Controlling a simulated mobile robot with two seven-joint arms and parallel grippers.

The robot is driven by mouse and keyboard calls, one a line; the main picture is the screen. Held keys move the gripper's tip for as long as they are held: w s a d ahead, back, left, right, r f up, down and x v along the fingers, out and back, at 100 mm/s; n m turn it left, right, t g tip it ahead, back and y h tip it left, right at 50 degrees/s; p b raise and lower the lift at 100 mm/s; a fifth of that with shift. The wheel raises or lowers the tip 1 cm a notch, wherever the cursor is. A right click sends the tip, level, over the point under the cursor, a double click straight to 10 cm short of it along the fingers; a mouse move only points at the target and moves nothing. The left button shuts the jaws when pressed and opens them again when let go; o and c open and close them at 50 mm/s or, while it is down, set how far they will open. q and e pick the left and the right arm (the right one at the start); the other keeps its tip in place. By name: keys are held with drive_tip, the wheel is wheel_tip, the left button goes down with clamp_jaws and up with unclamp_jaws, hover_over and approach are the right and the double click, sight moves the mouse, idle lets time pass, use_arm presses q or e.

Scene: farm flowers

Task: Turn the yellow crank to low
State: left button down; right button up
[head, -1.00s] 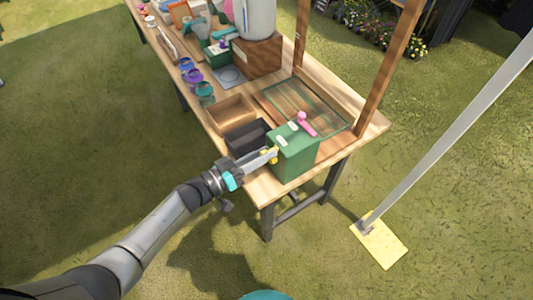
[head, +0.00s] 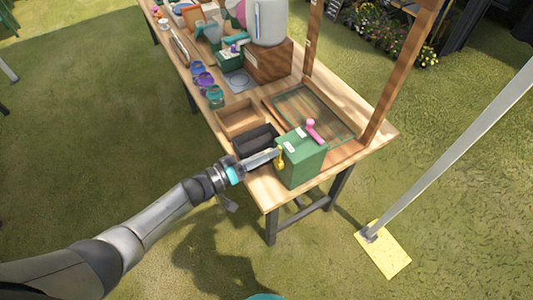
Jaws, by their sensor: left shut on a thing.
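A green box (head: 303,165) stands near the front corner of the wooden table. The yellow crank (head: 280,158) is on the box's left face, its lower end hanging down. A pink lever (head: 314,131) sits on top of the box. My left gripper (head: 273,155) reaches in from the left with its fingertips at the yellow crank and is shut on it. The fingers hide part of the crank. Any low marking is too small to read. My right gripper is not in view.
A black tray (head: 240,138) lies just behind my left gripper, with a wooden tray (head: 224,119) beyond it. Several coloured jars (head: 215,97) line the table's left edge. A wooden post (head: 394,85) rises to the right of the green box.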

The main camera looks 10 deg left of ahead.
use_arm(q)
drive_tip(key=c, duration=0.7)
unclamp_jaws()
drive_tip(key=shift+a, duration=0.1)
drive_tip(key=v, duration=1.5)
drive_tip(key=s+a+f+g+y+b, duration=0.1)
drive_tip(key=s+a+f+y+b, duration=0.2)
drive_tip(key=f, duration=0.8)
drive_tip(key=s+a+f+n+y+b, duration=0.1)
drive_tip(key=s+f+y+b, duration=0.3)
drive_tip(key=f, duration=0.6)
drive_tip(key=s+a+f+g+y+b, duration=0.1)
drive_tip(key=s+a+f+y+b, duration=0.3)
drive_tip(key=f, duration=0.7)
drive_tip(key=s+d+f+g+y+b, duration=0.1)
drive_tip(key=s+f+g, duration=0.1)
drive_tip(key=s+f, duration=0.3)
drive_tip(key=s+d+f+m+g+y+b, duration=0.1)
drive_tip(key=s+d+f+g, duration=0.1)
drive_tip(key=s+f, duration=0.3)
drive_tip(key=s+d+f+m+g+b, duration=0.1)
drive_tip(key=s+d+f+g, duration=0.1)
drive_tip(key=s, duration=0.9)
drive_tip(key=shift+d+f+g+y, duration=0.2)
drive_tip(key=shift+f+g+y, duration=0.2)
drive_tip(key=shift+f+g, duration=0.75)
